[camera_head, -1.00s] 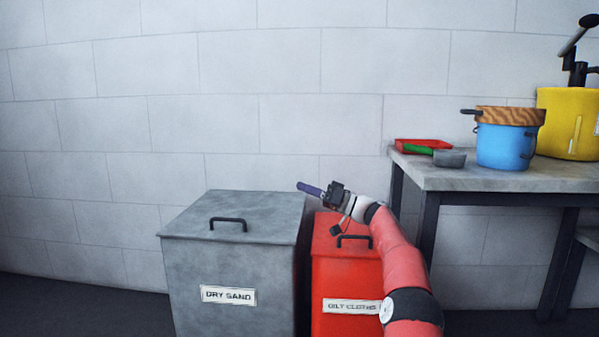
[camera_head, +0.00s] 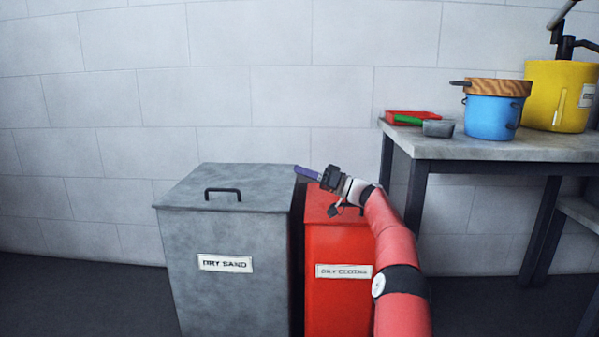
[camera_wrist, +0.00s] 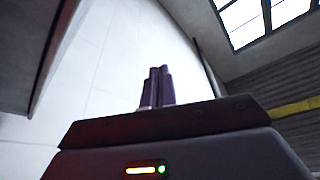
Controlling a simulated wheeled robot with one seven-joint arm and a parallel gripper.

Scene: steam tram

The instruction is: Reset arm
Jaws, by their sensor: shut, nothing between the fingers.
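My gripper (camera_head: 307,173) is shut and empty, its purple fingers pointing left. It is held above the gap between the grey bin and the red bin, near their lids. In the wrist view my gripper's fingers (camera_wrist: 157,87) are together with nothing between them. My red arm reaches up from the lower right and hides part of the red bin.
A grey bin (camera_head: 225,285) labelled DRY SAND stands left of a red bin (camera_head: 335,295). Floor at left is clear.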

